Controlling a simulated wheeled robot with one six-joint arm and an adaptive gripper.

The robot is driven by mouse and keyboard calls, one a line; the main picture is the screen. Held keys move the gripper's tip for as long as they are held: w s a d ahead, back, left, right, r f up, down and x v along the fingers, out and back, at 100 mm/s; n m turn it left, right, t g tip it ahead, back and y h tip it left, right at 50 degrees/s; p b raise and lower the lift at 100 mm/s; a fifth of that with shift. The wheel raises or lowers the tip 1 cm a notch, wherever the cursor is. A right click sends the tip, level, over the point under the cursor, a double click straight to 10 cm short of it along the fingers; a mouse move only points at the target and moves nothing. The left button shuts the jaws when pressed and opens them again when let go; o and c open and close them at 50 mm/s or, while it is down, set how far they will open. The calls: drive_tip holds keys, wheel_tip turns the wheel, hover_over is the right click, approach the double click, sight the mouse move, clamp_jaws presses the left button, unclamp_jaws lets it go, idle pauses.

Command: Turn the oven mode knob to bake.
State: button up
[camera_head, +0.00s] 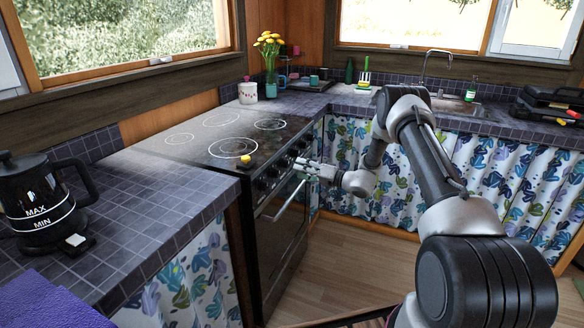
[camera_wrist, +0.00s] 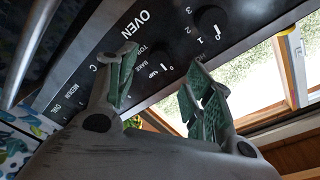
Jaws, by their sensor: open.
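The black oven (camera_head: 282,245) stands in the counter, with a row of dark knobs along its front panel. My gripper (camera_head: 300,166) is at that panel, near the knobs. In the wrist view my gripper (camera_wrist: 160,64) is open, with its green-padded fingers apart and pointing at the black control panel (camera_wrist: 100,72). The panel bears the white words OVEN, BAKE and MEDIUM. A dark round shape, seemingly the oven mode knob (camera_wrist: 152,70), lies between the fingertips. I cannot tell its pointer setting or whether the fingers touch it. Another black knob (camera_wrist: 209,21) with numbers sits beyond.
The oven door handle (camera_head: 283,200) juts out below the knobs. A yellow-topped item (camera_head: 245,160) sits on the cooktop's front edge. A black kettle (camera_head: 40,195) stands on the left counter. Curtained cabinets (camera_head: 475,165) line the back right. The wooden floor (camera_head: 345,265) before the oven looks clear.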

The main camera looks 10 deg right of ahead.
sight(288, 165)
drive_tip(key=x, duration=0.4)
drive_tip(key=shift+w+a, duration=0.3)
drive_tip(key=c, duration=1)
